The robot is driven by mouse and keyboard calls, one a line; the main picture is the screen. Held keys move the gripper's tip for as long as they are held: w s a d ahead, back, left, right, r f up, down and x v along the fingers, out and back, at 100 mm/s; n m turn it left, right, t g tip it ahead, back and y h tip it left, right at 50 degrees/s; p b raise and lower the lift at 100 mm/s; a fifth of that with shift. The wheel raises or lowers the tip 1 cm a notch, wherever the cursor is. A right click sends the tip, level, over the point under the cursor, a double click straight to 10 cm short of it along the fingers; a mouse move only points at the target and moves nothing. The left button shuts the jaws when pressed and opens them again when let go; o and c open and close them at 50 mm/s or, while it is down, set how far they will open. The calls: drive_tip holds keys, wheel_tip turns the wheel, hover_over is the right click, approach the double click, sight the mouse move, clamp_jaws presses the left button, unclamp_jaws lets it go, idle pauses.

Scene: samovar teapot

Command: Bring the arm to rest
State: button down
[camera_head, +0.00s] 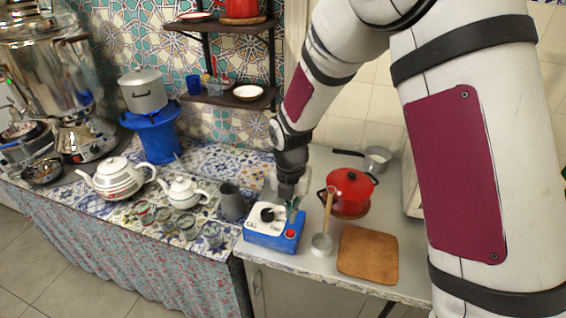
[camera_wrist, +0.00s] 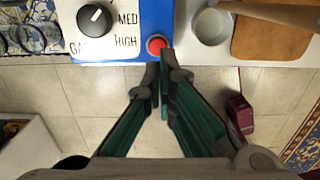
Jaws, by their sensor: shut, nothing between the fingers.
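My gripper (camera_wrist: 163,72) is shut and empty in the wrist view, its fingertips together just below the red button (camera_wrist: 156,45) of the blue-and-white control box. In the head view my gripper (camera_head: 291,203) is down over the right part of that control box (camera_head: 272,240), partly hidden by its own wrist. The box has a black knob (camera_wrist: 95,20) and lettering on its white face. I cannot tell whether the fingertips touch the box.
A ladle (camera_head: 322,244), a brown board (camera_head: 368,255) and a red pot (camera_head: 350,188) stand right of the box. A grey mug (camera_head: 232,201), teapots (camera_head: 118,178) and several glasses stand left. Shelves (camera_head: 226,97) hang behind. Open floor (camera_wrist: 70,100) lies in front of the counter.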

drive_tip(key=shift+r, duration=0.1)
drive_tip(key=s+d+r+m+t, duration=0.1)
drive_tip(key=s+d+r+m, duration=0.3)
drive_tip(key=r+m, duration=0.5)
drive_tip(key=s+d+r+m+t, duration=0.2)
drive_tip(key=s+d+r+m, duration=0.3)
drive_tip(key=r, duration=0.6)
drive_tip(key=s+d+r+m+t, duration=0.1)
drive_tip(key=s+d+r+m, duration=0.1)
drive_tip(key=s+m, duration=0.4)
drive_tip(key=s+d+r+m+t, duration=0.1)
drive_tip(key=s+r+m, duration=0.4)
drive_tip(key=m, duration=0.6)
drive_tip(key=shift+s+d+r+m, duration=0.15)
drive_tip(key=shift+s+d+m, duration=0.25)
drive_tip(key=shift+s, duration=0.65)
